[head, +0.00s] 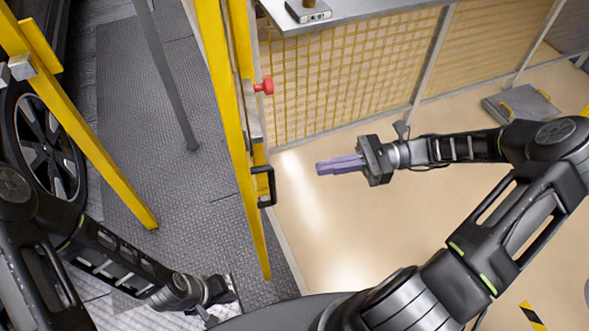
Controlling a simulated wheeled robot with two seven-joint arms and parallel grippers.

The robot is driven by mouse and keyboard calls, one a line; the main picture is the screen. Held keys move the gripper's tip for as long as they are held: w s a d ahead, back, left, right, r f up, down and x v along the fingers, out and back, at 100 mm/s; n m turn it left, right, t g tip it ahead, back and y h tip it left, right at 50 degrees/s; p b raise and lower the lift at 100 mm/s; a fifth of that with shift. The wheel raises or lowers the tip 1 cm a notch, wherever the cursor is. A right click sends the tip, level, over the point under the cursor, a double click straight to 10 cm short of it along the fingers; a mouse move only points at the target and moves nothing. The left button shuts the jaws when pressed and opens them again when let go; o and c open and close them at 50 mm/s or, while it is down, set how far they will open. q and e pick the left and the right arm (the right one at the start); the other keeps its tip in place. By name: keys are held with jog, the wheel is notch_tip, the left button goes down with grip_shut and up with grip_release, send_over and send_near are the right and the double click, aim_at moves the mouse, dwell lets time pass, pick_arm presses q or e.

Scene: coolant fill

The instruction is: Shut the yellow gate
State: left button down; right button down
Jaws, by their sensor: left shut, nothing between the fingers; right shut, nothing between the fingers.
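The yellow gate (226,95) is seen nearly edge-on in the head view, left of centre. Its black handle (266,187) sticks out on its right side. A separate yellow bar (85,130) slants down at the left, with a wide gap between it and the gate; I cannot tell if they belong together. My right gripper (322,167) is shut and empty, its lavender fingers pointing left towards the handle but apart from it. My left gripper (228,298) is low in the view, shut and empty, near the gate's lower end; its fingers are partly hidden.
A red knob (264,86) sits beside the gate. A yellow mesh fence (350,75) and a grey table (350,12) stand behind. A car wheel (42,140) is at the far left, and a grey post (165,75) stands in the gap. The beige floor (320,235) below my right gripper is clear.

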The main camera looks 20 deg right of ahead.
jog(key=w+a+b, duration=0.1)
jog(key=a, duration=1.2)
jog(key=shift+w+a, duration=0.3)
jog(key=shift+w, duration=0.1)
